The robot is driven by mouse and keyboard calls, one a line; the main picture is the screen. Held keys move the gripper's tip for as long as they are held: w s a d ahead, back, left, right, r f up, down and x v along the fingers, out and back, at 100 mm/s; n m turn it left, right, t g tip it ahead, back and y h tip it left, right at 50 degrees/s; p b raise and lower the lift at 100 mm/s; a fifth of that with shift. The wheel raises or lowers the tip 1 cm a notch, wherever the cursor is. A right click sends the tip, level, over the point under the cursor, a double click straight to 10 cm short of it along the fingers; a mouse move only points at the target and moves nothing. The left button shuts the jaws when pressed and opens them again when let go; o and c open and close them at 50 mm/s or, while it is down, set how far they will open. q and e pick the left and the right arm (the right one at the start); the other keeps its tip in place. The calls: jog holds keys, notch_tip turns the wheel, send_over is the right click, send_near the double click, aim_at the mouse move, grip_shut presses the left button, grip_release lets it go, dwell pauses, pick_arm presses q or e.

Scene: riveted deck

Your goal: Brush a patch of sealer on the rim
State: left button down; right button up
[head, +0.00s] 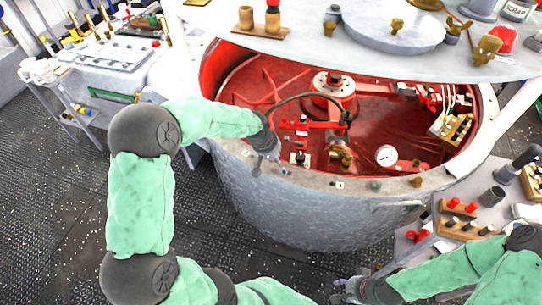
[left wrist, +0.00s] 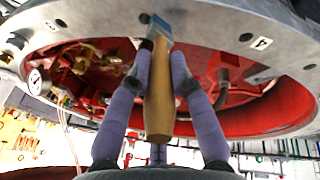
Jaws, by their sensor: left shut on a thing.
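The grey rim (head: 345,184) curves along the front of a large round vessel with a red inside. In the left wrist view the rim (left wrist: 215,22) crosses the top and carries small number labels and bolts. My left gripper (head: 268,148) is over the front left of the rim. In the left wrist view its fingers (left wrist: 160,68) are shut on the wooden handle of a brush (left wrist: 159,108). The brush's head end points at the rim; I cannot tell if it touches. My right gripper (head: 345,290) is low at the bottom, apart from the vessel, its fingers spread and empty.
A raised round lid (head: 300,48) with fittings hangs over the vessel's back. Inside are a pressure gauge (head: 387,155), red pipes and a hub. A right-hand bench holds a wooden rack (head: 466,222). A tool cart (head: 110,60) stands left. The dark floor front left is clear.

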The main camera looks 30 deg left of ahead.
pick_arm(q)
jog(key=shift+w+d+b, duration=0.65)
jog(key=shift+d+b, duration=1.2)
jog(key=shift+d, duration=2.85)
jog(key=s+a+p, duration=0.1)
jog(key=s+a, duration=0.1)
jog(key=a, duration=1.1)
jog(key=shift+a+f, duration=0.15)
jog(key=shift+a, duration=0.2)
notch_tip(320, 180, up, 6)
jog(key=p, duration=0.4)
jog(key=shift+w, duration=0.1)
